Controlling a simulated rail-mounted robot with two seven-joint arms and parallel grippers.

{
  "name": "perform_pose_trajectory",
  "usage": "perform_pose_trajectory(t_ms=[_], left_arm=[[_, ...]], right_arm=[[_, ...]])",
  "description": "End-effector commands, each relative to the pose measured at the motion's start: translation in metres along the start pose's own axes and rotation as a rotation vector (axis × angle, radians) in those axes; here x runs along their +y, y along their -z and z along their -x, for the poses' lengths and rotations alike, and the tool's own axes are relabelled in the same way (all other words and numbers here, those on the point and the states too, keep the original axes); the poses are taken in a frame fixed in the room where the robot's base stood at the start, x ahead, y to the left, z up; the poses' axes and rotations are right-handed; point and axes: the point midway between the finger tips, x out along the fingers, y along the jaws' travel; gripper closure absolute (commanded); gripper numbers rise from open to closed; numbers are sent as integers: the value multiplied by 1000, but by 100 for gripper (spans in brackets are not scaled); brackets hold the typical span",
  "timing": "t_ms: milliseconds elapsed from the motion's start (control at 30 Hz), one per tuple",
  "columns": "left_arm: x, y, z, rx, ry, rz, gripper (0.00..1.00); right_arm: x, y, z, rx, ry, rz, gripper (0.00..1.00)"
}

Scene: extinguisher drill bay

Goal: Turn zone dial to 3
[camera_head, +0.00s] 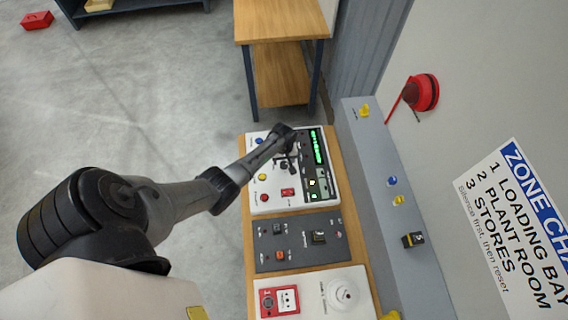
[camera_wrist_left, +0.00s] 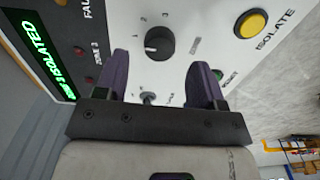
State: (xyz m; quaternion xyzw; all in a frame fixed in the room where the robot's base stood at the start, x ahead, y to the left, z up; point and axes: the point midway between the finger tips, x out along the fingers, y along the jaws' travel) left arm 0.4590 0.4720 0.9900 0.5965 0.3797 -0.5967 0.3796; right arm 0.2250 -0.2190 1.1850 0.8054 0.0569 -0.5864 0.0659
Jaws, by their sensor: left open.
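The zone dial (camera_wrist_left: 159,43) is a round black knob on the white panel, with small numbers printed around it. I cannot read its pointer setting for sure. My left gripper (camera_wrist_left: 160,66) is open, its two dark fingers apart on either side of the dial's near side, with nothing between them that I can see held. In the head view my left gripper (camera_head: 287,158) is over the white control panel (camera_head: 261,190) and hides the dial there. I cannot tell whether the fingers touch the panel. My right gripper is not in view.
A green-lit display (camera_wrist_left: 40,58) reads "ISOLATED" at its end. A yellow ISOLATE button (camera_wrist_left: 251,23) and a small toggle switch (camera_wrist_left: 148,98) are near the fingers. A grey panel (camera_head: 265,240) and a red call point (camera_head: 280,300) are on the same bench.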

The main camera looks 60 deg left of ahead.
Motion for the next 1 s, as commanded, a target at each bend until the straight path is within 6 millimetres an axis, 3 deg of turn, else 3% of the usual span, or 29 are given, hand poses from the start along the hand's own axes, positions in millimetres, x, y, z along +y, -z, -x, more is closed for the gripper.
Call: perform_pose_trajectory(t_ms=[100, 300, 767, 1000], left_arm=[[0, 0, -17, -1, 0, 0, 37], [0, 0, -32, 0, 1, -2, 37], [0, 0, -36, 1, 0, -2, 37], [0, 0, -36, 1, 0, -1, 60]], right_arm=[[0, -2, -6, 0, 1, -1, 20], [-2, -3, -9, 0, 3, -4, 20], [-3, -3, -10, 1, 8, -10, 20], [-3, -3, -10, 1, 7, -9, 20]])
